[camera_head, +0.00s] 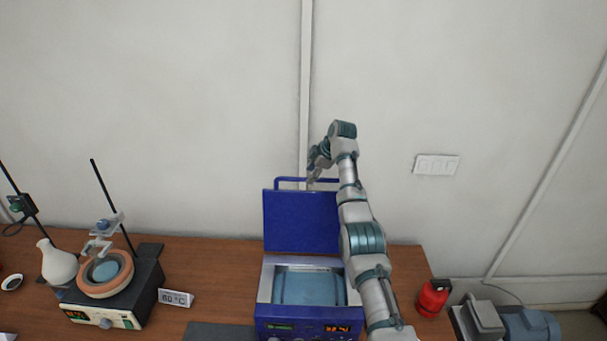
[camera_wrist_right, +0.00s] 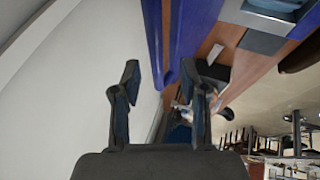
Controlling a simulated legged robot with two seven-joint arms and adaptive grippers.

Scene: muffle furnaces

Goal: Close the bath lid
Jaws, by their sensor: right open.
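The blue bath (camera_head: 270,310) stands on the wooden table, with light blue water in its open basin (camera_head: 310,288). Its blue lid (camera_head: 300,222) stands upright at the back, with a blue bar handle (camera_head: 290,180) along its top edge. My right arm reaches up across the bath's right side. My right gripper (camera_head: 315,174) is near the handle, partly hidden by its own wrist. In the right wrist view the open gripper (camera_wrist_right: 166,85) has dark fingers apart, with the blue lid (camera_wrist_right: 185,35) just beyond them. Contact with the handle cannot be told. My left gripper is out of view.
A heating stirrer (camera_head: 105,318) with a round bowl, stand rods and a white flask (camera_head: 57,262) are at left. A 60 °C sign (camera_head: 176,298) stands between it and the bath. A red canister (camera_head: 432,298) is at right. The wall is close behind the lid.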

